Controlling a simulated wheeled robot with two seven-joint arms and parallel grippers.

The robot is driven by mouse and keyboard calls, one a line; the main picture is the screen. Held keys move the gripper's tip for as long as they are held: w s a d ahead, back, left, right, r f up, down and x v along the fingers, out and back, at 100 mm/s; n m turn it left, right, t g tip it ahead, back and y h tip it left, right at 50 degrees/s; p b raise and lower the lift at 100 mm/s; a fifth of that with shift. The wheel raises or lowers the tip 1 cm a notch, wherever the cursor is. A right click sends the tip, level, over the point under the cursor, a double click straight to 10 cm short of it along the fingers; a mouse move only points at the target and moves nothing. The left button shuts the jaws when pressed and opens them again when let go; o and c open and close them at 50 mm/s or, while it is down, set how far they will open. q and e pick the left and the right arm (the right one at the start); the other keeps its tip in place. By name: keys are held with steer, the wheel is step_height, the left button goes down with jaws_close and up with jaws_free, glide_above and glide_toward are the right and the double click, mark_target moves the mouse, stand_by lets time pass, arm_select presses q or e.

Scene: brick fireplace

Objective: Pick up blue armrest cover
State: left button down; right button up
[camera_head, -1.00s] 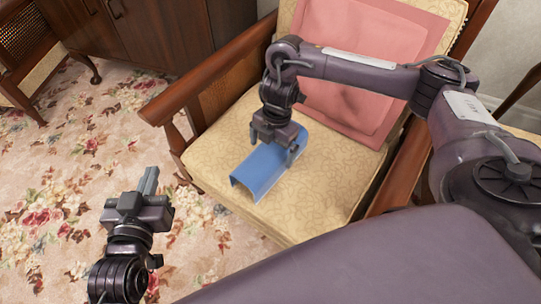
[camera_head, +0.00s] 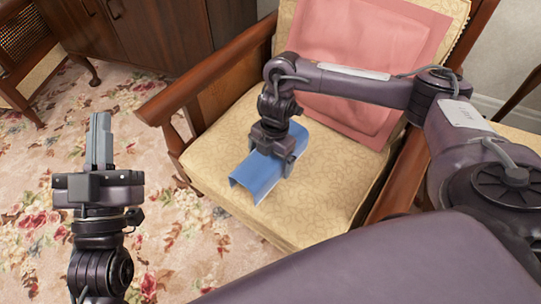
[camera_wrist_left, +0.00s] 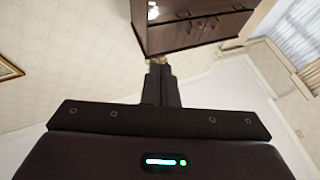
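The blue armrest cover (camera_head: 258,173), a U-shaped channel, lies on the yellow seat cushion with its open end toward the front. My right gripper (camera_head: 270,156) is over its rear part, pointing down, with its fingers apart on either side of it. I cannot tell whether the fingers touch the cover, and the gripper hides part of it. My left gripper (camera_head: 100,138) is empty, away to the left over the carpet, fingers together. Its closed fingers also show in the left wrist view (camera_wrist_left: 160,84).
The wooden armchair (camera_head: 215,75) has a pink cushion (camera_head: 365,50) against its back. Its left armrest stands between my two grippers. A dark wooden cabinet (camera_head: 150,35) is at the back left.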

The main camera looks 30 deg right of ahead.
steer(key=c, duration=0.9)
steer(key=shift+r, duration=0.1)
